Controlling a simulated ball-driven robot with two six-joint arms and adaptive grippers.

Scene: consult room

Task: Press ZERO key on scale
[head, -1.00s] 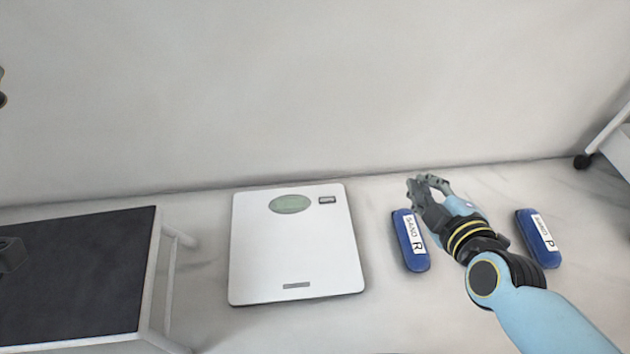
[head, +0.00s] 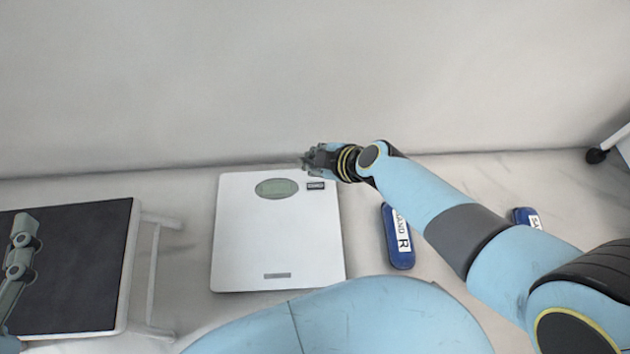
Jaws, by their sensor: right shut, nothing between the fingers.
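The white scale (head: 245,245) lies flat on the floor near the wall. Its oval greenish display (head: 277,188) is at the top of the plate. The small dark ZERO key (head: 316,186) sits right of the display, near the top right corner. My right gripper (head: 308,160) is shut and empty. In the picture it is just above the key, by the scale's top edge; its height over the scale cannot be told. My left gripper (head: 22,240) shows in part at the left edge, over the dark step top; its jaw state is unclear.
A low step with a dark top (head: 75,265) and white legs stands left of the scale. Another blue sandbag (head: 524,217) is partly hidden behind my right arm. A caster (head: 596,156) stands at far right.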

